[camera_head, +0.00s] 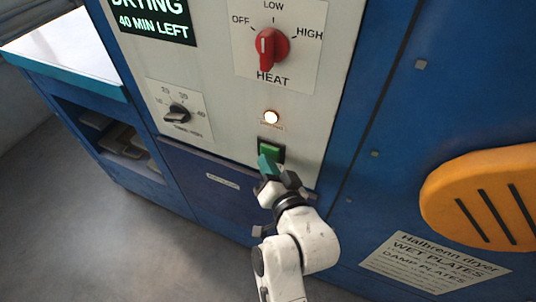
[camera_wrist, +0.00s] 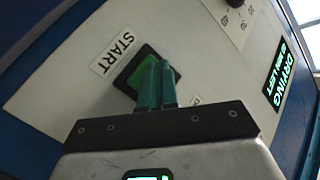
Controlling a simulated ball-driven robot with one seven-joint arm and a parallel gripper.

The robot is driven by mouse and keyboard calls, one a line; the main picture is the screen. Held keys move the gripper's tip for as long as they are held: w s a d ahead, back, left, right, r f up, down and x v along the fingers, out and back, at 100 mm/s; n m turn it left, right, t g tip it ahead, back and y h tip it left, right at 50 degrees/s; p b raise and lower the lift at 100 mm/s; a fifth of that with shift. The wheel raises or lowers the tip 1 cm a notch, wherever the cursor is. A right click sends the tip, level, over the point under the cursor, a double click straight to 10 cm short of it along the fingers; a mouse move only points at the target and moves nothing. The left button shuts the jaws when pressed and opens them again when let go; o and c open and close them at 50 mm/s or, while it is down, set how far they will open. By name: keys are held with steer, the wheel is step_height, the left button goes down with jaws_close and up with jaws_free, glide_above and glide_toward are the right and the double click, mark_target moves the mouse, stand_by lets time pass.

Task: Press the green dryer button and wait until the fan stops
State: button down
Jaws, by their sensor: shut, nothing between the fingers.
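The green button (camera_head: 270,151) sits in a dark square frame low on the white panel, under a lit round lamp (camera_head: 272,118). In the wrist view the green button (camera_wrist: 139,77) shows beside a START label (camera_wrist: 119,52). My gripper (camera_head: 266,163) is shut and empty, with its teal fingers together. Its fingertips are at the button and cover part of it; I cannot tell whether they touch it. The display (camera_head: 156,18) reads DRYING, 40 MIN LEFT. It also shows in the wrist view (camera_wrist: 283,75).
A red heat knob (camera_head: 270,46) points near LOW. A black timer dial (camera_head: 178,114) is at left. An orange slotted part (camera_head: 484,200) is at right, above a Halbrenn dryer notice (camera_head: 432,264). A white-topped blue bench (camera_head: 62,52) stands at left, with open floor below.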

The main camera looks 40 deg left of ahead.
steer(key=shift+s+d+p, duration=0.2)
steer(key=shift+s+p, duration=0.4)
steer(key=shift+s, duration=0.25)
steer(key=s+p, duration=0.1)
steer(key=s, duration=0.1)
steer(key=s+d+p, duration=0.1)
steer(key=s+p, duration=0.1)
steer(key=s, duration=0.1)
steer(key=shift+d, duration=0.1)
stand_by(0.9)
